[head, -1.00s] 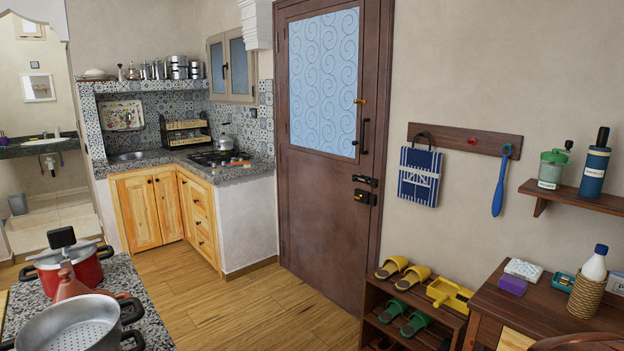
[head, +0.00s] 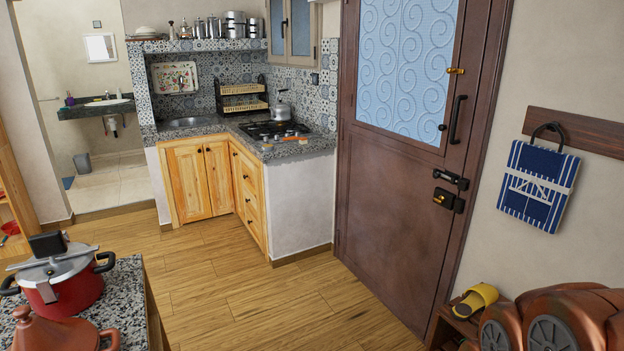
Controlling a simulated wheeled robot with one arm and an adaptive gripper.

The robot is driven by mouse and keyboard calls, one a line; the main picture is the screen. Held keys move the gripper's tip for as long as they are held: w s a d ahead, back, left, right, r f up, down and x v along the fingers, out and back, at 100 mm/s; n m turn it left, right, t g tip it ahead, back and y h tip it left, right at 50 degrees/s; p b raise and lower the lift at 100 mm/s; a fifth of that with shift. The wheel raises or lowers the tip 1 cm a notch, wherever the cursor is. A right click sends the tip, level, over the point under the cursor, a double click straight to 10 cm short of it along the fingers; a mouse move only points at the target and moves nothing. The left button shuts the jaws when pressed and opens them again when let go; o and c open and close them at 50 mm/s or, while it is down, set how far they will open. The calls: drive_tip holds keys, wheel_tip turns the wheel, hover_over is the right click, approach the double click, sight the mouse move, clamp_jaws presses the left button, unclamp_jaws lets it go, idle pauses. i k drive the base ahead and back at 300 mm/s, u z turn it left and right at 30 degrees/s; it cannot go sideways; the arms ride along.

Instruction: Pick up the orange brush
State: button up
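A small, thin orange object (head: 286,140), likely the orange brush, lies on the speckled counter (head: 314,147) at its front edge, just before the gas stove (head: 274,130). It is too small to make out its bristles or handle. My gripper is not in view. Copper-coloured rounded links at the bottom right look like part of my arm, well away from the counter.
A speckled table with a red pot (head: 72,288) and a clay lid (head: 60,333) stands at the lower left. The wooden floor (head: 215,285) between it and the door (head: 390,190) is open. A shoe rack with a yellow slipper (head: 474,300) stands at the lower right.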

sight(302, 140)
drive_tip(key=u, duration=0.3)
drive_tip(key=i, duration=1.85)
drive_tip(key=u, duration=0.4)
drive_tip(key=i, duration=3.25)
drive_tip(key=z, duration=0.1)
